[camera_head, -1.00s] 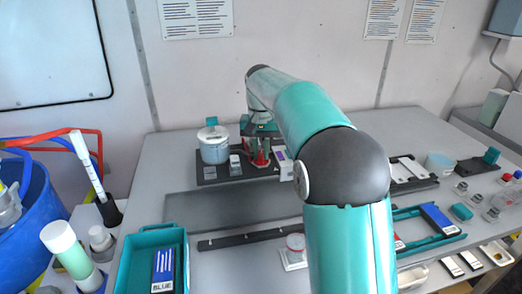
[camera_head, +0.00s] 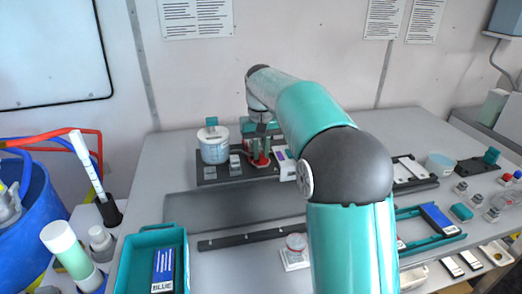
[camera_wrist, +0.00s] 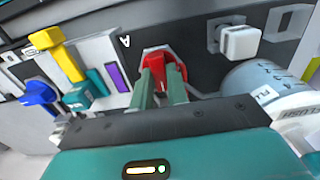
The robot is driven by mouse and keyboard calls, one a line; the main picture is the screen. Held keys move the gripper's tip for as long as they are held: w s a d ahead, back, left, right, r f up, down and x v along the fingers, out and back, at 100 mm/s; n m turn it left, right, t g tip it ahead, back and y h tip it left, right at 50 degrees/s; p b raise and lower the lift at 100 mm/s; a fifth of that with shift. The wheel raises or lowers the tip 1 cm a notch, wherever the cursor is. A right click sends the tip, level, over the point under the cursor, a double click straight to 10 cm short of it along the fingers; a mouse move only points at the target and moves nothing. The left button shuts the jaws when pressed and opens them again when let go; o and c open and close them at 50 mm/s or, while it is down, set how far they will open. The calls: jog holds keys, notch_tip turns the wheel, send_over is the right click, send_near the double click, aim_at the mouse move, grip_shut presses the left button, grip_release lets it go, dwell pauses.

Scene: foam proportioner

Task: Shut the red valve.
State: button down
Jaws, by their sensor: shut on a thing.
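The red valve (camera_wrist: 163,66) shows in the wrist view as a red part on a dark panel, just beyond my fingertips. In the head view the red valve (camera_head: 260,160) stands on the black base at the back of the table. My gripper (camera_wrist: 162,84) reaches down to it with two green fingers close together, shut on the red valve. In the head view my gripper (camera_head: 260,146) is partly hidden by my arm. The fingers cover part of the valve, and its exact angle is hard to tell.
A white-lidded pot (camera_head: 213,145) stands close left of the valve; a white square knob (camera_wrist: 240,41) is near it in the wrist view. Yellow (camera_wrist: 46,38) and blue (camera_wrist: 38,93) handles lie on the other side. A teal tray (camera_head: 150,235) sits front left.

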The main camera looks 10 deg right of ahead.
jog(key=c, duration=1.4)
grip_release()
